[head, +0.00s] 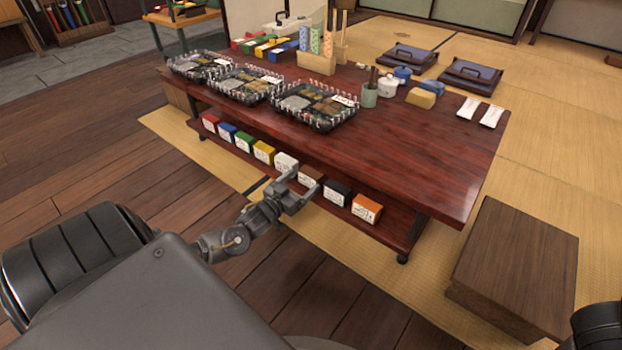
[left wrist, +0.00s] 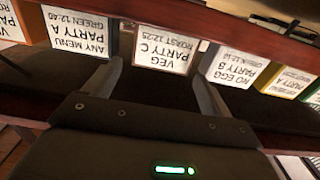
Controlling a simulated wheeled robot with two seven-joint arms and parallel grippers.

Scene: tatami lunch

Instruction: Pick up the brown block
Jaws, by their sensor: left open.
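The brown block (head: 310,175) is a small box with a white label on its front, in the row on the low shelf under the table; fingers partly cover it in the head view. In the left wrist view, the brown block (left wrist: 166,47) is upside down in the picture, its label reading "VEG PARTY C". My left gripper (head: 306,181) is open in front of it. In the left wrist view, my left gripper (left wrist: 157,72) has one finger toward each side of the block, with an empty gap between them. Contact is not visible. My right gripper is out of view.
A white block (head: 286,162) and a black block (head: 337,191) flank the brown one closely. The red-brown tabletop (head: 400,165) overhangs the shelf, bearing lunch trays and dishes. A wooden box stool (head: 515,265) stands at right. The floor before the shelf is clear.

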